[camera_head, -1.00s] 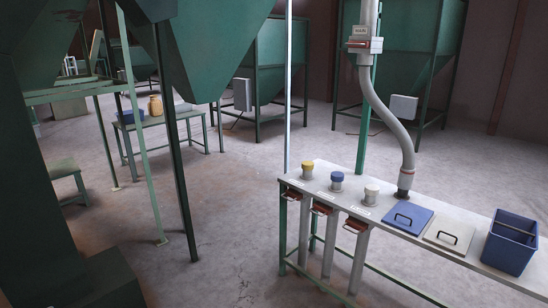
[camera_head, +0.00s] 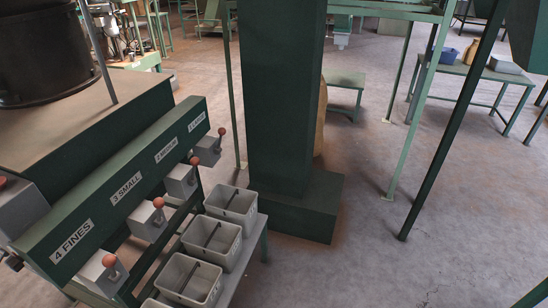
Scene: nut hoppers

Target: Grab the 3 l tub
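My gripper is not in view. Several light grey, open rectangular tubs stand in a row on a grey bench at lower left. The far tub (camera_head: 240,212), the middle tub (camera_head: 226,258) and a nearer tub (camera_head: 206,290) each have a dark bar across them. Part of another tub is cut off at the bottom edge. On a table at upper right are a blue tub (camera_head: 449,56) and a pale grey tub (camera_head: 503,65). I see no volume marking on any tub, so I cannot tell which is the 3 l one.
A green beam (camera_head: 125,185) labelled 4 FINES, 3 SMALL and further sizes runs behind the row, with red-knobbed grey gates. A thick green column (camera_head: 280,100) stands right of the tubs. A yellow jug (camera_head: 470,53) is on the far table (camera_head: 480,72). The floor (camera_head: 340,265) is clear at lower right.

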